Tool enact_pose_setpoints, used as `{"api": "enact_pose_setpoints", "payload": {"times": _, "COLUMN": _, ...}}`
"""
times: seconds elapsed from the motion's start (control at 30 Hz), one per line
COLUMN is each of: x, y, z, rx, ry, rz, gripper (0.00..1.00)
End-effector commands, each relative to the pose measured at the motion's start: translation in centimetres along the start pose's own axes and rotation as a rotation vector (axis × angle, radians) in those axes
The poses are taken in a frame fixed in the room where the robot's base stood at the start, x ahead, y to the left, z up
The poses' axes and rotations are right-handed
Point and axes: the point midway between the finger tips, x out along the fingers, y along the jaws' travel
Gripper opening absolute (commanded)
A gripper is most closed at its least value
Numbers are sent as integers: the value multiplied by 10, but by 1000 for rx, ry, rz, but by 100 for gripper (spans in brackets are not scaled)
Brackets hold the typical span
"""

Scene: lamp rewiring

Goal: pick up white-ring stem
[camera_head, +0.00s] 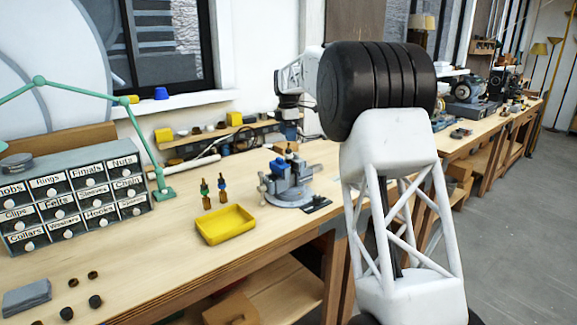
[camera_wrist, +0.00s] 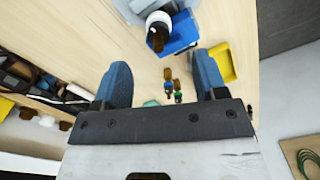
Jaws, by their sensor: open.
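The white-ring stem (camera_wrist: 157,32) stands in the blue-jawed vise (camera_wrist: 183,33) at the top of the wrist view. It is dark brown with a white band near its upper end. In the head view the vise (camera_head: 290,190) stands on the bench, right of the yellow tray; the stem is hard to make out there. My gripper (camera_wrist: 162,74) is open and empty in the wrist view, its blue fingers apart. The stem lies ahead of the fingertips, not between them. In the head view my arm hides much of the gripper.
Two stems, one green-ringed (camera_head: 205,194) and one blue-ringed (camera_head: 222,190), stand left of the vise. A yellow tray (camera_head: 225,238) sits in front of them. A labelled drawer cabinet (camera_head: 70,205) and green lamp arm (camera_head: 110,97) are left. A shelf (camera_head: 220,132) runs behind.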

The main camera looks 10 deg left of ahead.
Motion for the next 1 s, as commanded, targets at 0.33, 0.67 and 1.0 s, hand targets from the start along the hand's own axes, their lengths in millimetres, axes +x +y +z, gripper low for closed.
{"api": "enact_pose_setpoints", "payload": {"times": 0.33, "x": 0, "y": 1, "z": 0, "rx": -3, "ry": 0, "rz": 0, "gripper": 65}}
{"api": "enact_pose_setpoints", "payload": {"times": 0.67, "x": 21, "y": 1, "z": 0, "rx": -2, "ry": 0, "rz": 0, "gripper": 65}}
{"api": "enact_pose_setpoints", "payload": {"times": 1.0, "x": 26, "y": 1, "z": 0, "rx": -2, "ry": 0, "rz": 0, "gripper": 65}}
